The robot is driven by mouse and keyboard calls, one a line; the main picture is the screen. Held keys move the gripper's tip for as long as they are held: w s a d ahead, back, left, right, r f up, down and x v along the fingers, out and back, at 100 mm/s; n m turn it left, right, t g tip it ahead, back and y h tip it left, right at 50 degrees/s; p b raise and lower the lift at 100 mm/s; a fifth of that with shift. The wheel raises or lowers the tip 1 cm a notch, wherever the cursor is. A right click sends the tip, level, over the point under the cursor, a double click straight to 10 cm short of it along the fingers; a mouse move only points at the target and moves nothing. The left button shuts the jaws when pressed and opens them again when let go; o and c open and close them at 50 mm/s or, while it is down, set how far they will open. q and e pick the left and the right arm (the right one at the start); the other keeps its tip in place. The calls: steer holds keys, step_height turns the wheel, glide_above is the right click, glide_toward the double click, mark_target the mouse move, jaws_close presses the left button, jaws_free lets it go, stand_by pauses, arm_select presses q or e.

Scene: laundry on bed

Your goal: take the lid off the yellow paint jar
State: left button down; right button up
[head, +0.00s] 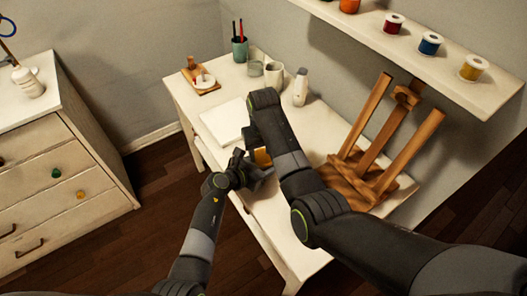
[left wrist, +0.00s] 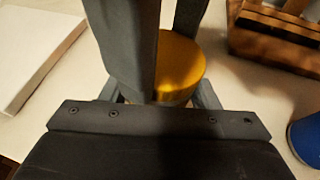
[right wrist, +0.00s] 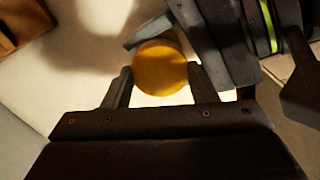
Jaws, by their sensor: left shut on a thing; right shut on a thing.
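The yellow paint jar (head: 262,157) is on the desk, mostly hidden between my two grippers. Its yellow side and rounded edge show in the left wrist view (left wrist: 182,65), partly behind dark fingers of my right gripper. My left gripper (head: 255,170) comes in from the left and is shut on the jar low down. My right gripper (right wrist: 160,82) comes from above and is shut on the lid (right wrist: 160,65), a round yellow disc between its fingertips. I cannot tell whether lid and jar are still joined.
A white flat pad (head: 223,124) lies left of the jar, and a wooden easel (head: 365,165) stands to its right. Cups (head: 273,75), a white bottle (head: 301,87) and a brush holder (head: 240,48) are at the back. A blue jar (left wrist: 305,135) shows in the left wrist view.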

steer(key=o, duration=1)
steer(key=shift+o, duration=0.3)
steer(key=shift+s+a, duration=0.1)
steer(key=shift+a, duration=0.05)
steer(key=shift+r, duration=2.3)
steer(key=m, duration=0.1)
steer(key=r+m, duration=0.1)
steer(key=m, duration=0.2)
steer(key=shift+r+m, duration=0.25)
steer(key=shift+m, duration=0.05)
steer(key=m, duration=0.1)
steer(key=r+m, duration=0.1)
steer(key=m, duration=0.3)
steer(key=shift+r, duration=0.4)
steer(key=shift+d+f+m, duration=0.2)
steer(key=shift+f+m, duration=0.05)
steer(key=shift+m, duration=0.05)
step_height(320, 180, down, 8)
steer(key=shift+r, duration=0.25)
